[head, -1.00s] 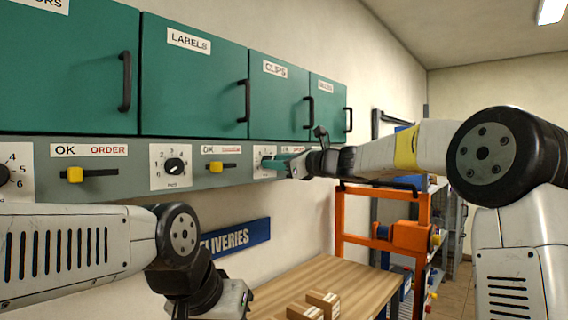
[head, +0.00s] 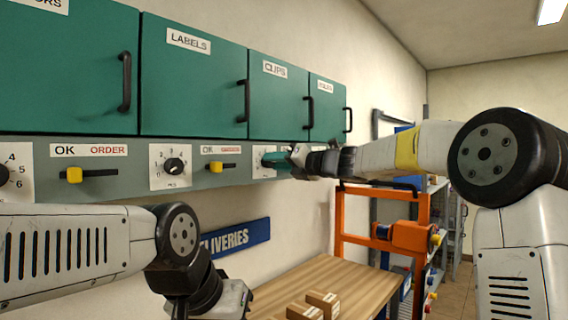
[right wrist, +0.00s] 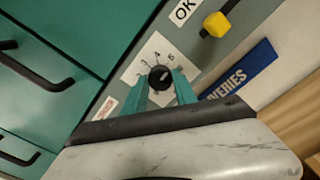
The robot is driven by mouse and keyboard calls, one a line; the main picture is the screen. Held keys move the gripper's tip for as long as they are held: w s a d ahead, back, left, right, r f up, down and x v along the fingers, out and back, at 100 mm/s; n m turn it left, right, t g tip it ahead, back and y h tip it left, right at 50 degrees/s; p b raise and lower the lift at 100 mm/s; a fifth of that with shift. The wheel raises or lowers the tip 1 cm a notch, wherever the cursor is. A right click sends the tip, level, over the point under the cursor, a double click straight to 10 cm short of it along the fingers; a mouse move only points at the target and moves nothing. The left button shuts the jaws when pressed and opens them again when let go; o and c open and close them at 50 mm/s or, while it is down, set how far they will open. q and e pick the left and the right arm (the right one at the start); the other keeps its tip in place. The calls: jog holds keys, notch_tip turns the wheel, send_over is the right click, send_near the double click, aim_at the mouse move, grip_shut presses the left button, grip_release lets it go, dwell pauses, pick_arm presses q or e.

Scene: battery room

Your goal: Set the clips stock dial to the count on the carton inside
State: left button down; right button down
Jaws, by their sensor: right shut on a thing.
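The clips cupboard (head: 279,100) is a closed teal door with a black handle, so its inside is hidden. Below it, the clips stock dial (head: 258,172) has a white numbered plate, partly covered by my right gripper (head: 272,160). In the right wrist view, the dial's black knob (right wrist: 160,77) sits between the teal fingertips of my right gripper (right wrist: 160,84), which is shut on it. Numbers including 4 and 5 show around the knob; I cannot read its setting surely. My left gripper (head: 222,302) hangs low, away from the panel, its fingers not clear.
A labels dial (head: 174,166) and yellow-knobbed sliders (head: 216,166) share the grey panel. A deliveries sign (head: 235,239) hangs below.

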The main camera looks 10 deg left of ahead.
jog(key=m, duration=0.7)
jog(key=shift+f, duration=0.2)
dwell(0.4)
jog(key=c, duration=1)
grip_release()
jog(key=shift+d, duration=0.1)
jog(key=shift+r, duration=0.1)
jog(key=v, duration=0.7)
jog(key=shift+s+d, duration=0.15)
jog(key=shift+d, duration=0.15)
